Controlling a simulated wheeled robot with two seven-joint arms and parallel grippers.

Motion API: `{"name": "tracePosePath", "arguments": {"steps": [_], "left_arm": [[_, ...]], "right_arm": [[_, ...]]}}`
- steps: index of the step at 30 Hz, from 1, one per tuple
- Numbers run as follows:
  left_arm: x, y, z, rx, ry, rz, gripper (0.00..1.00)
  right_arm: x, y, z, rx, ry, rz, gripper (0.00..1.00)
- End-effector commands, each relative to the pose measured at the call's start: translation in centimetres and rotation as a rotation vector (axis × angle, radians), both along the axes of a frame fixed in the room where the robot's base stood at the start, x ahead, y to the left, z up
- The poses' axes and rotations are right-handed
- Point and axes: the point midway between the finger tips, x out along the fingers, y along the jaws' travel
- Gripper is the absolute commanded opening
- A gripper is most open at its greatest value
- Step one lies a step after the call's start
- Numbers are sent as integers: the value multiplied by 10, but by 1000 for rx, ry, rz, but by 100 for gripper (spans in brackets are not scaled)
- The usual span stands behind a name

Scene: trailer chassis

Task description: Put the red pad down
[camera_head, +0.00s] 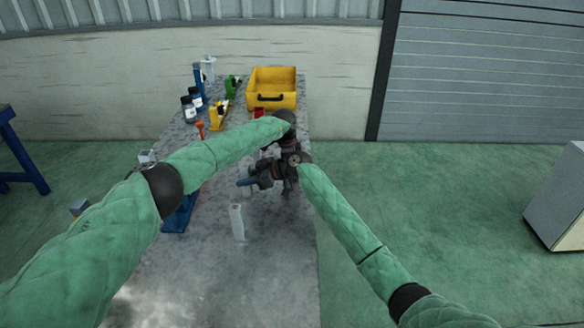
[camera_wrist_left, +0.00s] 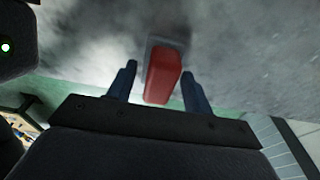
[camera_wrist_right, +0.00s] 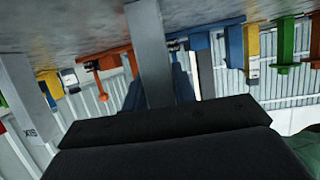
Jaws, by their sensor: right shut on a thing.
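In the left wrist view the red pad (camera_wrist_left: 162,76) lies between the two dark blue fingers of my left gripper (camera_wrist_left: 160,82). A narrow gap shows between the pad and one finger, and a grey piece lies behind its far end. In the head view my left gripper is largely hidden behind the arms. My right gripper (camera_head: 246,182) points left over the table. In the right wrist view my right gripper (camera_wrist_right: 158,88) is shut on a grey post (camera_wrist_right: 146,45).
A pale upright block (camera_head: 237,222) stands on the grey table (camera_head: 265,270). A yellow bin (camera_head: 272,82), dark jars (camera_head: 189,108) and coloured holders stand at the far end. The near part of the table is mostly clear. A grey cabinet (camera_head: 560,200) stands at the right.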

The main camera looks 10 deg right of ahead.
Motion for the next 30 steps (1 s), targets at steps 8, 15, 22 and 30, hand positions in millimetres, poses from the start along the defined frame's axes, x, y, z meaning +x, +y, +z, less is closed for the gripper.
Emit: {"name": "tracePosePath", "arguments": {"steps": [8, 15, 22, 30], "left_arm": [[0, 0, 1, 0, 0, 0, 51], [2, 3, 23, 0, -2, 0, 51], [3, 10, 67, 1, -2, -1, 51], [4, 16, 108, 0, -1, -1, 51]], "right_arm": [[0, 0, 0, 0, 0, 0, 2], [0, 0, 0, 0, 0, 0, 2], [0, 0, 0, 0, 0, 0, 2], [0, 0, 0, 0, 0, 0, 2]]}}
